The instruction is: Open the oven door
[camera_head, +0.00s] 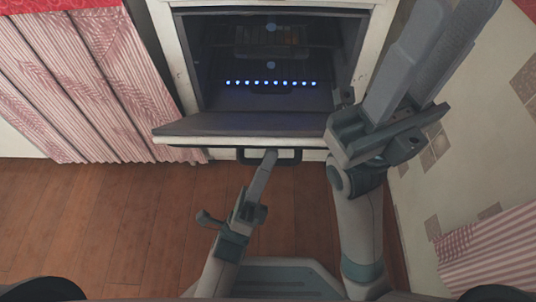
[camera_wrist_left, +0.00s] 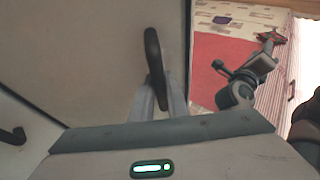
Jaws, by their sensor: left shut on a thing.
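The oven (camera_head: 180,50) stands straight ahead. Its door (camera_head: 165,128) is part way open, hinged down and tilted, so the dark inside shows above it. The dark bar handle (camera_head: 291,159) sits on the door's front. My left gripper (camera_head: 268,157) reaches it from below and is shut on the handle near its middle. In the left wrist view, the handle (camera_wrist_left: 153,55) stands between the fingertips (camera_wrist_left: 157,95), in front of the pale door front (camera_wrist_left: 90,60). My right gripper (camera_head: 420,60) is raised close to the head camera, right of the oven; its finger gap is unclear.
A row of small blue lights (camera_head: 270,83) and a rack (camera_head: 270,40) show inside the oven. Pink curtains (camera_head: 70,90) hang at the left, and a pale wall (camera_head: 460,170) stands close at the right. The wooden floor (camera_head: 110,220) before the oven is clear.

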